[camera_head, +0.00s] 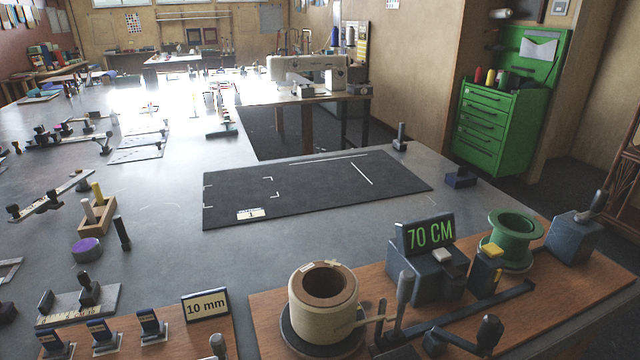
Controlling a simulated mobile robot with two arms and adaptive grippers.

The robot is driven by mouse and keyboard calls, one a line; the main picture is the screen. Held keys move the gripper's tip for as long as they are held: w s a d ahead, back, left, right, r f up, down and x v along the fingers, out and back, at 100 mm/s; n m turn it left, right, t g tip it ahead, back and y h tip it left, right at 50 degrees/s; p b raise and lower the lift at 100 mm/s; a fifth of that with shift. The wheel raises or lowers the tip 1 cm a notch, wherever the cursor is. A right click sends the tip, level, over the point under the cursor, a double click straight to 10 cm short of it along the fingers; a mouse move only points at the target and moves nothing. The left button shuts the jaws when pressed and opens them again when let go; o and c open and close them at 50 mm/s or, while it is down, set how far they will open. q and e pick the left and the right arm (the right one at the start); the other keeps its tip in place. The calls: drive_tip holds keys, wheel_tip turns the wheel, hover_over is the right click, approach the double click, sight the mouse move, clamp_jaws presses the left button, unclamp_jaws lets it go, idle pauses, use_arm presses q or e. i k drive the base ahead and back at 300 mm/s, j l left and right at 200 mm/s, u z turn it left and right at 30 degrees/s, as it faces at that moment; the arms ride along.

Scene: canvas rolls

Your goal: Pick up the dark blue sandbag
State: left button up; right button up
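A small dark blue block-like thing (460,178), which looks like the dark blue sandbag, lies on the grey table near its right edge. It is right of the black mat (320,185) and apart from it. It is too small to make out its surface well. Neither of my grippers shows in this view.
On the front wooden board stand a cream roll (323,308), a "70 CM" display (430,233), a green spool (512,238) and a blue-grey block with a lever (575,236). A dark upright post (400,138) stands behind the sandbag. A green drawer cabinet (498,125) stands beyond the table.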

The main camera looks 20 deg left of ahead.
sight(463, 177)
drive_tip(key=k, duration=0.2)
drive_tip(key=k+z, duration=0.25)
drive_tip(key=z, duration=0.2)
drive_tip(key=k+l+z, duration=0.1)
drive_tip(key=z, duration=0.35)
drive_tip(key=i+l+z, duration=0.35)
drive_tip(key=i, duration=0.2)
drive_tip(key=i+z, duration=0.3)
drive_tip(key=i, duration=2.2)
drive_tip(key=i+j+u, duration=0.1)
drive_tip(key=i+u, duration=0.3)
drive_tip(key=i, duration=0.15)
drive_tip(key=i+u, duration=0.45)
drive_tip(key=i+l+u, duration=0.4)
drive_tip(key=i, duration=0.25)
drive_tip(key=i+j+u, duration=0.25)
drive_tip(key=u, duration=0.15)
drive_tip(key=i+j+u, duration=0.1)
drive_tip(key=i+u, duration=0.7)
drive_tip(key=i+l+u, duration=0.1)
drive_tip(key=i+u, duration=0.15)
drive_tip(key=u, duration=0.15)
drive_tip(key=i+u, duration=0.15)
drive_tip(key=i, duration=0.35)
drive_tip(key=i+l+u, duration=0.15)
drive_tip(key=i, duration=0.35)
drive_tip(key=i+l+u, duration=0.15)
drive_tip(key=i, duration=0.35)
